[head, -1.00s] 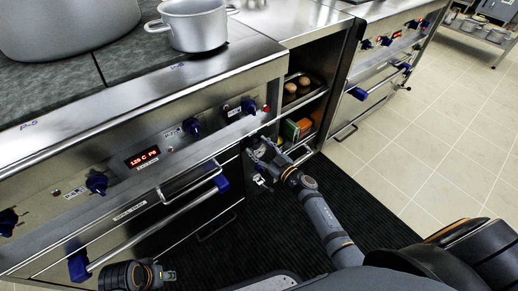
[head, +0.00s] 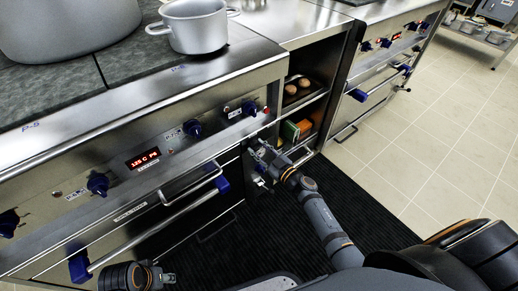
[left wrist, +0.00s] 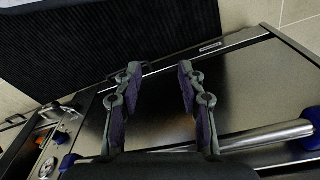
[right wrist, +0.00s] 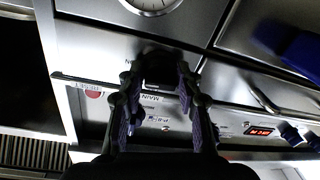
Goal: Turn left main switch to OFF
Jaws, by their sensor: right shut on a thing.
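The main switch (right wrist: 160,68) shows in the right wrist view as a dark knob on the steel panel, between the fingers of my right gripper (right wrist: 160,88). A "MAIN" label lies beside it. The fingers are shut on the switch and hide much of it, so its exact setting cannot be read. In the head view my right gripper (head: 261,158) is at the cabinet front below the stove's right end. My left gripper (left wrist: 157,78) is open and empty in front of a steel door. In the head view it is at the bottom left (head: 166,278).
A red reset button (right wrist: 94,93) and a round gauge (right wrist: 152,4) are near the switch. Blue stove knobs (head: 193,128), a red display (head: 143,159) and an oven handle (head: 150,238) line the front. A pot (head: 197,28) stands on top. The dark floor mat (head: 290,225) is clear.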

